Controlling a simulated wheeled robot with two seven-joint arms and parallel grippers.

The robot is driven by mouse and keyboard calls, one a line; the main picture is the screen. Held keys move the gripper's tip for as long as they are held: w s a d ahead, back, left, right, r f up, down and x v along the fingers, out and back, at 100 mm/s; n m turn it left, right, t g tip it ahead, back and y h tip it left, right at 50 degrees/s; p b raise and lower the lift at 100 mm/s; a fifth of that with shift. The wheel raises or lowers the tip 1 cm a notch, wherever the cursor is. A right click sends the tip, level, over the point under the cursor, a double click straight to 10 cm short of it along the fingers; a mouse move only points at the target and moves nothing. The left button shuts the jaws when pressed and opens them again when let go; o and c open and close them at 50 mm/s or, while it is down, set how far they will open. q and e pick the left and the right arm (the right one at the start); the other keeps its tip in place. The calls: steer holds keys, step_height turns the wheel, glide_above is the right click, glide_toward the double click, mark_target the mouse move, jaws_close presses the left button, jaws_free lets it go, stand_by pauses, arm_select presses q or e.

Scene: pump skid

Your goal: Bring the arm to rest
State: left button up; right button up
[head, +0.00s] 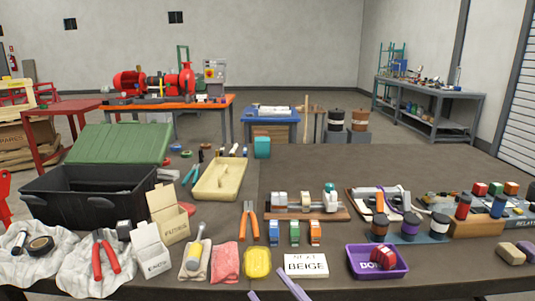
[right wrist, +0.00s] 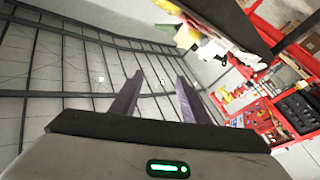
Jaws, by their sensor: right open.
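My right gripper (head: 266,282) shows at the bottom edge of the head view, where two grey-purple fingers point up in front of the table's near edge. In the right wrist view my right gripper (right wrist: 160,76) has its fingers apart with nothing between them. That view looks past the fingers at a wall or floor with dark bars, tilted in the picture. My left gripper is in neither view.
Near the right fingers are a white card reading BEIGE (head: 306,265), a yellow object (head: 257,262) and a purple tray (head: 378,273) with red pieces. Bare brown tabletop (head: 400,165) is at the back right.

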steer(key=s+d+f+m+g+h, duration=0.25)
steer(key=d+f+m+h, duration=0.2)
steer(key=f, duration=0.45)
steer(key=s+d+f+m+g+h, duration=0.1)
steer(key=s+d+f+m+h, duration=0.3)
steer(key=f, duration=0.4)
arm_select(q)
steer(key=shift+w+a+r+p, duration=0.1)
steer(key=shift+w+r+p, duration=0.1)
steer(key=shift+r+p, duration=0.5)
arm_select(e)
steer(key=s+d+f+m+g+h, duration=0.1)
steer(key=s+d+f+g, duration=0.3)
steer(key=s+f, duration=0.8)
steer(key=shift+s+d+g, duration=0.35)
steer(key=shift+s+d, duration=0.2)
steer(key=shift+d, duration=0.35)
steer(key=shift+m+h, duration=0.25)
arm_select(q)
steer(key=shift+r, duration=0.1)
arm_select(e)
steer(key=shift+c, duration=0.5)
